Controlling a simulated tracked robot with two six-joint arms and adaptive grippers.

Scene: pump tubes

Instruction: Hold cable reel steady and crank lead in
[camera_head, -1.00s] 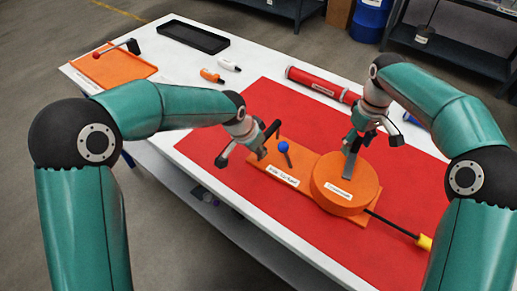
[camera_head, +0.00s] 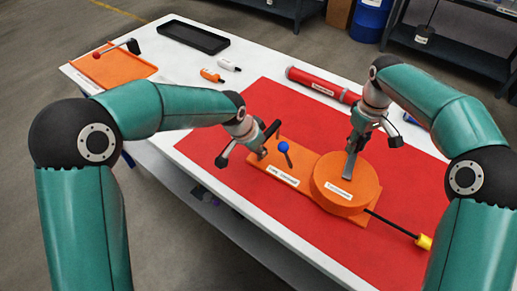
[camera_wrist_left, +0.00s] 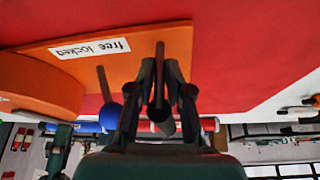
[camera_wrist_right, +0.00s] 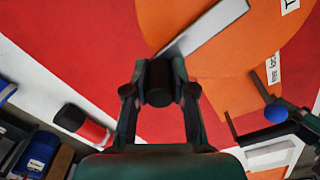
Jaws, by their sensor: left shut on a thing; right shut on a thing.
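The cable reel is an orange drum (camera_head: 360,197) on an orange base plate (camera_head: 311,189) with a "free locked" label in the left wrist view (camera_wrist_left: 90,48). A blue-knobbed lever (camera_head: 284,147) stands on the plate. A grey crank arm (camera_head: 348,168) lies across the drum top. My right gripper (camera_head: 356,143) is shut on the crank's dark handle (camera_wrist_right: 159,83). My left gripper (camera_head: 262,152) is shut on a dark upright piece (camera_wrist_left: 160,85) at the plate's left end. The black lead (camera_head: 392,224) comes out at the drum's right, ending in a yellow plug (camera_head: 424,242).
The reel sits on a red mat (camera_head: 235,165) on a white table. A red tube (camera_head: 322,85) lies behind it. An orange tray (camera_head: 113,68), a black tray (camera_head: 193,37) and two small bottles (camera_head: 212,75) are at the back left. The mat's front is clear.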

